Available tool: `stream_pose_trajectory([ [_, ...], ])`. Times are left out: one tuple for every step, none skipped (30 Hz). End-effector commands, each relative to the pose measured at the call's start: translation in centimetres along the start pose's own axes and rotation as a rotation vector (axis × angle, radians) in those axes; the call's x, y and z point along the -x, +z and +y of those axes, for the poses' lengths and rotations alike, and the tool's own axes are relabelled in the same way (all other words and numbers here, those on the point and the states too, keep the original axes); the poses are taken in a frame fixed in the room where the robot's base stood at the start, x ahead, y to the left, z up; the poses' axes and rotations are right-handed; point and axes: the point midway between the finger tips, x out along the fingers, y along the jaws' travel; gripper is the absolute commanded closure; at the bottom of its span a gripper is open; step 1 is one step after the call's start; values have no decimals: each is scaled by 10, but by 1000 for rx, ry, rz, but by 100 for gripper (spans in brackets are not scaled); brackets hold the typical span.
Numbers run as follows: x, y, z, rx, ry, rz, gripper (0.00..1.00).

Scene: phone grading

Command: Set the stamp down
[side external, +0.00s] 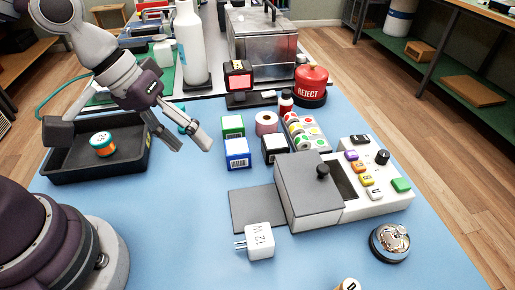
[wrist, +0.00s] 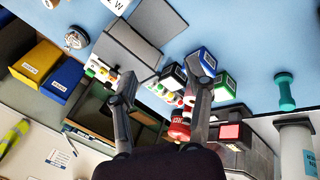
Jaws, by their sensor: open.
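No stamp is plainly marked. A teal piece with a narrow middle and wide ends, possibly the stamp, stands on the blue mat (side external: 200,235); the wrist view shows the piece (wrist: 286,90) at the right, clear of my fingers. In the side view it is partly hidden behind my gripper (side external: 192,147). My gripper is open, with nothing between its fingers, above the mat just right of the black tray (side external: 60,178). The wrist view shows both fingers apart (wrist: 166,76).
Green (side external: 232,126), blue (side external: 237,153) and black (side external: 273,148) boxes stand right of my gripper. A red REJECT can (side external: 311,86) stands behind. A grey lidded box (side external: 308,190), keyed panel (side external: 372,190) and white charger (side external: 259,240) are nearer.

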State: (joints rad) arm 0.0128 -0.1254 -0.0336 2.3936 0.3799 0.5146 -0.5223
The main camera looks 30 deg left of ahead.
Motion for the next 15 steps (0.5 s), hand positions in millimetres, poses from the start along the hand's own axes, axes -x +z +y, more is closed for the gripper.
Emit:
stream_pose_trajectory([
  [23,-5,-12,-88,-64,79,49],
  [35,-6,-20,-135,-109,113,49],
  [50,-6,-31,-186,-163,149,49],
  [59,-5,-38,-216,-196,170,49],
  [68,-3,-44,-239,-225,186,49],
  [76,0,-51,-263,-256,202,49],
  [82,2,-55,-277,-274,211,49],
  [86,3,-58,-288,-287,218,49],
  [90,5,-61,-297,-300,223,49],
  [91,6,-62,-302,-306,224,49],
  [92,7,-63,-304,-311,225,49],
  [93,7,-64,-307,-313,225,49],
  [93,7,-64,-308,-314,225,49],
  [93,7,-64,-308,-314,224,49],
  [93,7,-64,-308,-313,224,49],
])
